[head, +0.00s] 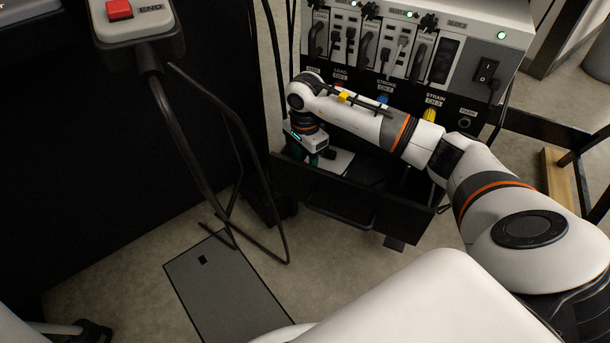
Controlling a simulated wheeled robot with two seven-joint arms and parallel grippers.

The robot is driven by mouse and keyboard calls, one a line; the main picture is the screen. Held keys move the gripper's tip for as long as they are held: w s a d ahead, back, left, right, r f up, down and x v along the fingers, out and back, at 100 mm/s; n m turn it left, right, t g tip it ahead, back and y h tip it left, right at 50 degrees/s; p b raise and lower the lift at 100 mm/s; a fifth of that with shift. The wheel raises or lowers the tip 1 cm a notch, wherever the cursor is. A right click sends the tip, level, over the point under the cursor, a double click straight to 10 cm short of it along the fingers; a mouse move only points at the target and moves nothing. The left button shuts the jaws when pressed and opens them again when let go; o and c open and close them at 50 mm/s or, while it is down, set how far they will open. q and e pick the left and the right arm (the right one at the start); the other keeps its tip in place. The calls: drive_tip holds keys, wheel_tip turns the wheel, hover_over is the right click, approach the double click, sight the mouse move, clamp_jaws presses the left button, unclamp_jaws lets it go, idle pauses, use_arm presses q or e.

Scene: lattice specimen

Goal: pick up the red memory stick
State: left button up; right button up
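I cannot make out the red memory stick in the head view. My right arm reaches in from the right, and its gripper (312,156) points down into the open black drawer (350,199) below the instrument rack. Dark and teal parts show at the gripper's end. The fingertips are too small and dark to tell whether they are open or hold anything. A white flat item (339,162) lies in the drawer just right of the gripper. The gripper and arm hide part of the drawer's inside.
The instrument rack (515,38) stands behind, with cables and coloured plugs on its front, partly behind my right arm. A hanging control box (135,28) with a red button is at the upper left, its loose cables trailing down. A grey floor plate (225,285) lies in front.

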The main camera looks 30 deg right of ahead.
clamp_jaws()
drive_tip(key=shift+r, duration=0.1)
